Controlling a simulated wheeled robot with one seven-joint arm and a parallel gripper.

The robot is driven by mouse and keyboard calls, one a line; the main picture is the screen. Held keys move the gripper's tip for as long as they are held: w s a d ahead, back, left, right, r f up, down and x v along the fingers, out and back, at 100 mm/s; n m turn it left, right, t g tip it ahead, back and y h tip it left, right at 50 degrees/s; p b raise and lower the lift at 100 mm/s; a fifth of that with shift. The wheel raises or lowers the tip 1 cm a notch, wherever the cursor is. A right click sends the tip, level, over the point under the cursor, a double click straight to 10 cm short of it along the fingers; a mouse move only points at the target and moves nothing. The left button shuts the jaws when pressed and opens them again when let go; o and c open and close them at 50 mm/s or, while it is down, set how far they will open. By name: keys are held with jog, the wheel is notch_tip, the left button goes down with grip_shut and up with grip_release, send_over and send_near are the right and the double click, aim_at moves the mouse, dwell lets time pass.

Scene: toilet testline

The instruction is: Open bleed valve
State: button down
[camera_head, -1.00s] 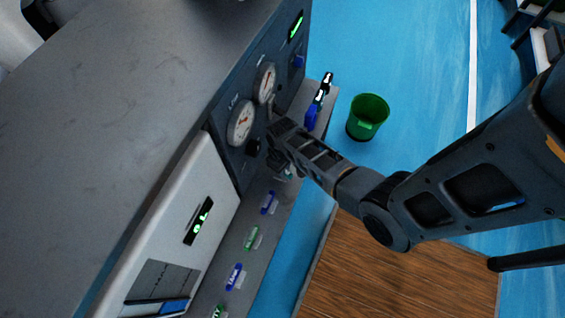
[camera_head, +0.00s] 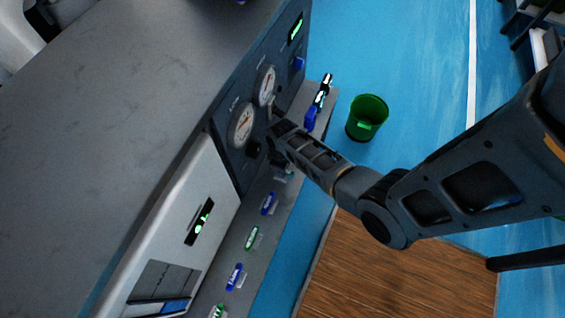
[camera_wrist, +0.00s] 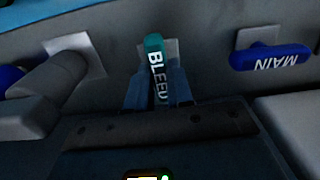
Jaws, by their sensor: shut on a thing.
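The bleed valve handle (camera_wrist: 155,62) is teal with white BLEED lettering and stands nearly upright in the wrist view, in front of a light square plate on the panel. My gripper (camera_wrist: 160,90) has one finger on each side of the handle and is shut on it. The handle's lower end is hidden by my gripper. In the head view my arm reaches to the dark panel with two round gauges (camera_head: 242,124), and my wrist hides most of the valve.
The blue MAIN handle (camera_wrist: 270,58) lies sideways to the right of the bleed handle. A grey pipe-like part (camera_wrist: 52,75) is to the left. Several blue and green labelled handles, such as a blue one (camera_head: 234,277), line the grey shelf. A green bin (camera_head: 367,116) stands on the blue floor.

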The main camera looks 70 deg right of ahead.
jog(key=c, duration=1)
grip_release()
jog(key=shift+r, duration=0.1)
notch_tip(320, 180, up, 8)
jog(key=shift+f+p, duration=0.2)
jog(key=shift+p, duration=0.75)
